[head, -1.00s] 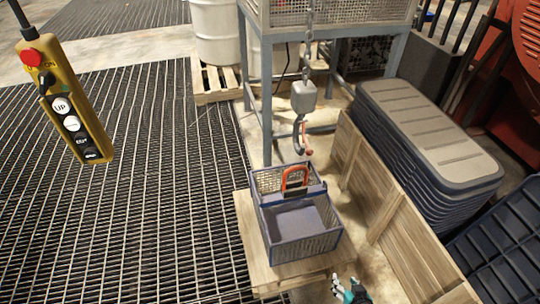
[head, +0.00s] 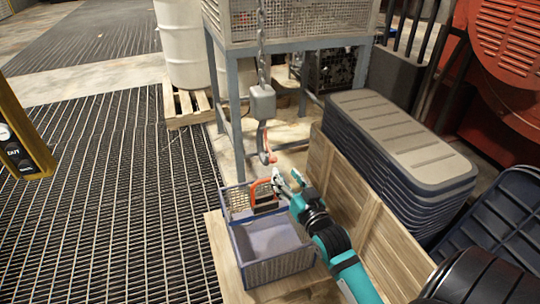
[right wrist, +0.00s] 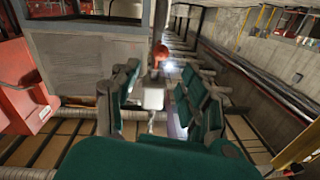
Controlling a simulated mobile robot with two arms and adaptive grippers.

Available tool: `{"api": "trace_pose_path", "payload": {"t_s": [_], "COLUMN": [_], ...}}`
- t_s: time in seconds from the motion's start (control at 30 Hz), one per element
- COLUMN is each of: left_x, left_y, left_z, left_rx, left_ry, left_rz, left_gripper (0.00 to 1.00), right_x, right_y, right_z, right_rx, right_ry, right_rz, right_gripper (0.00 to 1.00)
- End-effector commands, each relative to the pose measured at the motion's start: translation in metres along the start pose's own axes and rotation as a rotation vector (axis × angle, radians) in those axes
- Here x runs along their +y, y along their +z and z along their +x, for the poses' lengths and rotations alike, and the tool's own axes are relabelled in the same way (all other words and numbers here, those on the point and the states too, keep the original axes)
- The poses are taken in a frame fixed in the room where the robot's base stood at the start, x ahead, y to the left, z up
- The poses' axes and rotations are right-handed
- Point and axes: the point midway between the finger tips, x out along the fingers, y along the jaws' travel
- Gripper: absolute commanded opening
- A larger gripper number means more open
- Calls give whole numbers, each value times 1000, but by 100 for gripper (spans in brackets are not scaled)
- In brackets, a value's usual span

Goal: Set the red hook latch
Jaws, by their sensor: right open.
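The hook (head: 262,136) hangs on a chain below a grey block (head: 262,101) in the head view. Its small red latch (head: 268,157) is at the hook's lower end. The red latch also shows in the right wrist view (right wrist: 161,51), ahead of and between my fingers. My right gripper (head: 284,179) is open, just below and right of the latch in the head view, with a visible gap. Its two green fingers show apart in the right wrist view (right wrist: 158,98). I cannot tell whether the latch is set. My left gripper is not in view.
Wooden boards (head: 355,200) and stacked lids (head: 400,140) stand to the right. A yellow control pendant (head: 22,135) hangs at the left. Grating floor lies open there.

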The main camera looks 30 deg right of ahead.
Motion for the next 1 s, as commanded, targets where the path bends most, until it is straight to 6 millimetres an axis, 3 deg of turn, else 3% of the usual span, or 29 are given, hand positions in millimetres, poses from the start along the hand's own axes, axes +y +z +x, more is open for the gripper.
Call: {"api": "trace_pose_path", "payload": {"t_s": [0.3, 0.5, 0.9, 1.0], "left_x": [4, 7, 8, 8], "left_y": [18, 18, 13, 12], "left_z": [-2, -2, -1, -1], "left_rx": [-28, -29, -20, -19], "left_ry": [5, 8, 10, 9], "left_rz": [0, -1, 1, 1], "left_gripper": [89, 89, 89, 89], "right_x": [0, 0, 0, 0], "right_y": [0, 0, 1, 1], "right_z": [69, 95, 103, 103], "right_rx": [0, -1, -2, -2], "right_ry": [0, 0, 0, 0], "right_rz": [-1, -1, -1, -1], "right_gripper": [45, 45, 45, 34]}}
